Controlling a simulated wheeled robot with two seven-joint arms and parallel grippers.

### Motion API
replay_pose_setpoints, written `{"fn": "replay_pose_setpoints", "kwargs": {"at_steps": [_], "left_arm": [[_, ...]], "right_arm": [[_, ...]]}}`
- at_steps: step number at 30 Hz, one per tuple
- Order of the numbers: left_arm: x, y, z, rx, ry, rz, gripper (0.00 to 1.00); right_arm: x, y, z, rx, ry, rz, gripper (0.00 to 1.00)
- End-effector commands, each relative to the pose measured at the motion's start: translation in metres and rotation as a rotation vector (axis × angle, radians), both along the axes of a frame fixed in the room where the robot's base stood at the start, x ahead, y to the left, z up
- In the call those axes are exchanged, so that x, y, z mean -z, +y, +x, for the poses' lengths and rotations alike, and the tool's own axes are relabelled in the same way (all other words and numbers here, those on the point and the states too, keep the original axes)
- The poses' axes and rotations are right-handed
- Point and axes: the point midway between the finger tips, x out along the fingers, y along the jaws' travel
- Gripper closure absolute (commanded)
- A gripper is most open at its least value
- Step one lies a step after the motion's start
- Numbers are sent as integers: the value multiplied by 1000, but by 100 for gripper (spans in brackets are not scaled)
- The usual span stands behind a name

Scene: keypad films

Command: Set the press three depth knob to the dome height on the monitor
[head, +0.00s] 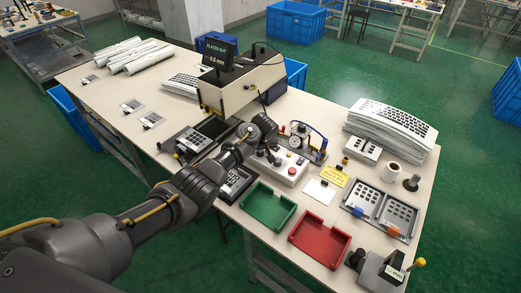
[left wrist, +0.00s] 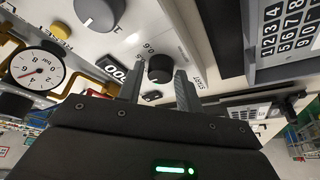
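The monitor (head: 216,53) on top of the press (head: 240,85) shows green text and a white reading in mm, too small to read surely. My left gripper (head: 264,143) reaches over the table just in front of the press, beside the white control box. In the left wrist view, its two fingers (left wrist: 158,88) are apart. A small black knob (left wrist: 160,68) lies between and just beyond the fingertips, with gaps showing. Printed scale numbers, including what looks like 0.6, stand beside it. A larger grey knob (left wrist: 100,14) is on the same pale panel. My right gripper is not in view.
A dial gauge (head: 297,141) stands near the gripper; it also shows in the left wrist view (left wrist: 36,70). The control box (head: 280,171) has a red button. Green (head: 268,226) and red (head: 320,259) trays lie in front. Stacked keypad sheets (head: 390,128) are at right.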

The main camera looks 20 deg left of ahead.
Motion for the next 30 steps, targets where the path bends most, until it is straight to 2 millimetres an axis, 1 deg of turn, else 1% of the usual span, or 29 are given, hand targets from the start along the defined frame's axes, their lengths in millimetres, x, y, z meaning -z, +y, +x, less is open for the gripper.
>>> {"fn": "replay_pose_setpoints", "kwargs": {"at_steps": [1,6,7,13,17,23,30], "left_arm": [[0,0,0,0,0,0,71],[0,0,0,0,0,0,93],[0,0,0,0,0,0,95],[0,0,0,17,1,-1,95],[-1,0,-1,62,2,-1,95],[-2,1,-1,194,3,-1,95],[-2,2,-1,399,3,-1,95]], "right_arm": [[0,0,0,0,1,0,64],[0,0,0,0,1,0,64],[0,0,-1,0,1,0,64],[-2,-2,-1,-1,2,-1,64],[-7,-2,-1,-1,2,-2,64],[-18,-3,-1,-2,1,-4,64],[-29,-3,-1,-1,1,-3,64]]}}
